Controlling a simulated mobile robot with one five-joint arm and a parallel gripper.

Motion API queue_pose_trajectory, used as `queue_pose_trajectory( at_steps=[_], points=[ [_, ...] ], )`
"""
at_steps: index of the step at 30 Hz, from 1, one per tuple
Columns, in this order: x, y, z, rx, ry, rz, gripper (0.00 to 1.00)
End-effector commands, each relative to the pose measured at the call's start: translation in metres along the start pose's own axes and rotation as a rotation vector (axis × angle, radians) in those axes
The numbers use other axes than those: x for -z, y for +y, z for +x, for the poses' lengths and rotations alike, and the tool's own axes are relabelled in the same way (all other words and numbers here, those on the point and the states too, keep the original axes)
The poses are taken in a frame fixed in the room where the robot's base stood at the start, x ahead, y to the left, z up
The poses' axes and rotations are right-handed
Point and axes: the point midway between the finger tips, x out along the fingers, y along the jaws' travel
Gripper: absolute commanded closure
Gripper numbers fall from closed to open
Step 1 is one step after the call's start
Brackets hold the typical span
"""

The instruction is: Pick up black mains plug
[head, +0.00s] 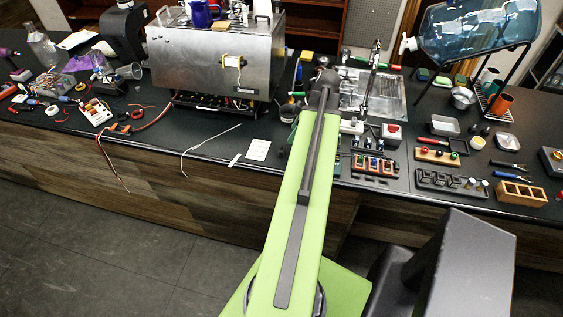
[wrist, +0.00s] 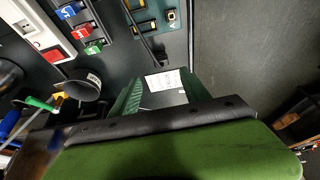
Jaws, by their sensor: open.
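My gripper (wrist: 158,94) is open in the wrist view, its two green fingers apart with nothing held between them. A black cable (wrist: 141,27) runs down from the top to a small dark end piece (wrist: 160,56) just beyond the fingers. This may be the black mains plug, but it is too small and dark to be sure. A white printed card (wrist: 166,80) shows between the fingers, beyond them. In the head view I cannot make out the plug, and my green arm covers part of the counter.
A steel brewer (head: 200,62) stands on the black counter. Right of my arm are a sink (head: 388,98), a red-button box (head: 392,133) and a connector rack (head: 376,166). In the wrist view a cup (wrist: 84,88) and coloured connectors (wrist: 80,32) lie left of the fingers.

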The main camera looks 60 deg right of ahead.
Motion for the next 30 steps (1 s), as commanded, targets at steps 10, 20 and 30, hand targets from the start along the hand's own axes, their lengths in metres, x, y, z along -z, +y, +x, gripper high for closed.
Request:
queue_pose_trajectory(
  at_steps=[10, 20, 30],
  points=[
    [0.0, 0.0, 0.051, -0.001, 0.0, 0.001, 0.45],
    [-0.004, -0.004, 0.09, 0.0, 0.0, -0.001, 0.45],
    [-0.001, -0.003, 0.101, 0.0, 0.0, 0.002, 0.45]
  ],
)
